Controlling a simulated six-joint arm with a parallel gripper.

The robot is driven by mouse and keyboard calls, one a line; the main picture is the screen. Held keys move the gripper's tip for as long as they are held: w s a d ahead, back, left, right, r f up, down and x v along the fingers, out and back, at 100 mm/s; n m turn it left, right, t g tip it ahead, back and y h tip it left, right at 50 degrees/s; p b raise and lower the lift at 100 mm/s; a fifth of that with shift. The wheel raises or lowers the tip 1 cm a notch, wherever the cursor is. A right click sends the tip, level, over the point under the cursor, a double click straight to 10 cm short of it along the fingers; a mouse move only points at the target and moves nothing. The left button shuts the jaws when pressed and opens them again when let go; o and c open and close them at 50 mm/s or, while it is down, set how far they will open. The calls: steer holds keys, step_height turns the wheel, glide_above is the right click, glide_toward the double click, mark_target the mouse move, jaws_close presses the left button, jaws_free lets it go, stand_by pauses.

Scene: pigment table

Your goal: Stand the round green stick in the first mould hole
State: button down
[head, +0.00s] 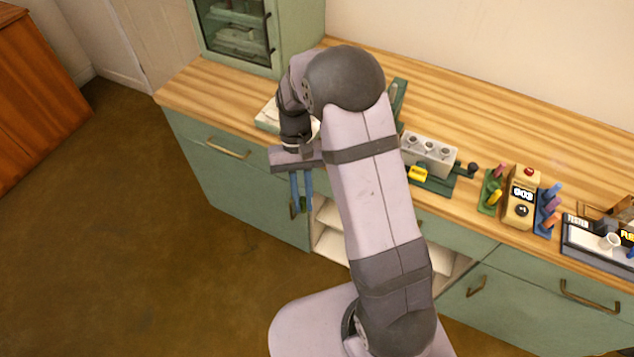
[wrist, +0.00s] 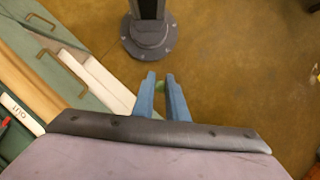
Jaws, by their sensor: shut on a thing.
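My gripper (head: 301,208) has blue fingers pointing down in front of the counter's front edge, over the floor side. The mould (head: 428,153) is a grey block with round holes on top, on a green base with a yellow label. It stands on the counter to the right of my gripper, well apart from it. My arm covers part of the counter beside it.
Right of the mould stand a green rack (head: 488,198) with sticks, a yellow device (head: 521,198), a blue rack (head: 546,217) with sticks and a tester tray (head: 585,237). A white tray (head: 268,114) lies behind my gripper. A green cabinet (head: 292,40) stands at the back left.

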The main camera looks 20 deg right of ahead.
steer(key=s+a+f+m+t+y+b, duration=0.1)
steer(key=s+a+f+m+y, duration=0.2)
steer(key=a+f+m, duration=0.4)
steer(key=w+d+r+m+t+p, duration=0.25)
steer(key=d+m, duration=0.35)
steer(key=d, duration=0.3)
steer(key=w+d+r+m+t+p, duration=0.1)
steer(key=d+r+m+t+p, duration=0.15)
steer(key=d+r+m, duration=0.4)
steer(key=w+d+r+m+t+p, duration=0.15)
steer(key=d+m+p, duration=0.25)
steer(key=d, duration=0.7)
steer(key=w+d+r+m+p, duration=0.1)
steer(key=w+d+r+m, duration=0.1)
steer(key=d+r, duration=0.4)
steer(key=w+d+r+m+h+p, duration=0.1)
steer(key=w+d+r+m, duration=0.1)
steer(key=d+r, duration=0.5)
steer(key=shift+w+r+t, duration=0.2)
steer(key=shift+w+t, duration=0.2)
steer(key=shift+t, duration=0.05)
steer(key=shift+f+m, duration=0.15)
steer(key=shift+m, duration=0.1)
